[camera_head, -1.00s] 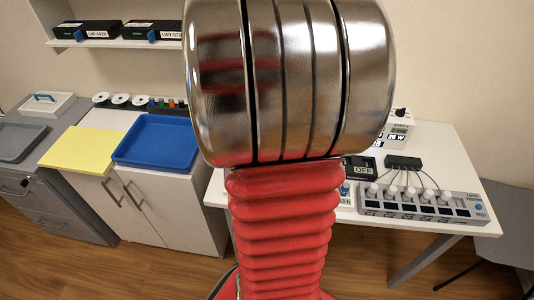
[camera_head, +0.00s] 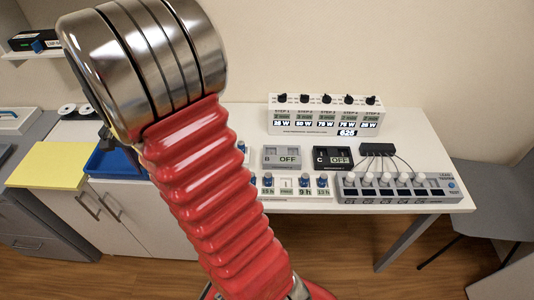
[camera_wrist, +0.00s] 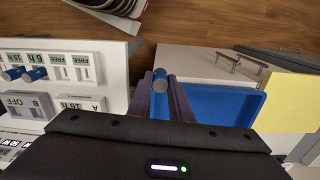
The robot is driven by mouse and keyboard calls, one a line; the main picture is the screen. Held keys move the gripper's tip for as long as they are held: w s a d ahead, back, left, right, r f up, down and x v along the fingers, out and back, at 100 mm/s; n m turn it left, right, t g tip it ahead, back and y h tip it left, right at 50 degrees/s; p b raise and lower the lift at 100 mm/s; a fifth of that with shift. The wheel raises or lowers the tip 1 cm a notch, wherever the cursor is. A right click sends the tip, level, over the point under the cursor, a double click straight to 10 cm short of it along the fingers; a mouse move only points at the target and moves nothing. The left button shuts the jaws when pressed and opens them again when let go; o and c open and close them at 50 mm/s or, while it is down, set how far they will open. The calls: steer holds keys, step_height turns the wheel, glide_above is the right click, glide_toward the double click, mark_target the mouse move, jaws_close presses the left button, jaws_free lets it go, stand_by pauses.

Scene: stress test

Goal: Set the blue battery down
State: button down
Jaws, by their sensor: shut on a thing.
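In the wrist view my gripper (camera_wrist: 160,84) is shut on a blue battery (camera_wrist: 160,74), whose grey round end shows between the fingertips. The gripper and battery appear in front of the left part of the blue tray (camera_wrist: 222,101); the height above it cannot be told. In the head view the blue tray (camera_head: 108,165) is partly hidden behind my arm, and the battery I hold cannot be made out there.
A white table at right bears a charging rack with several blue batteries (camera_head: 304,180), B and C units (camera_head: 282,157), a step panel (camera_head: 325,114) and a lead tester (camera_head: 398,188). A yellow mat (camera_head: 48,165) lies left of the tray. The tray's visible floor is empty.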

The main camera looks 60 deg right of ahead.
steer(key=w+a+f+n, duration=0.1)
steer(key=w+a+n, duration=0.3)
steer(key=a+n, duration=0.3)
steer(key=w+a+f+n, duration=0.2)
steer(key=w+a+n, duration=0.3)
steer(key=a, duration=0.6)
steer(key=shift+w+n, duration=0.25)
steer(key=shift+n, duration=0.85)
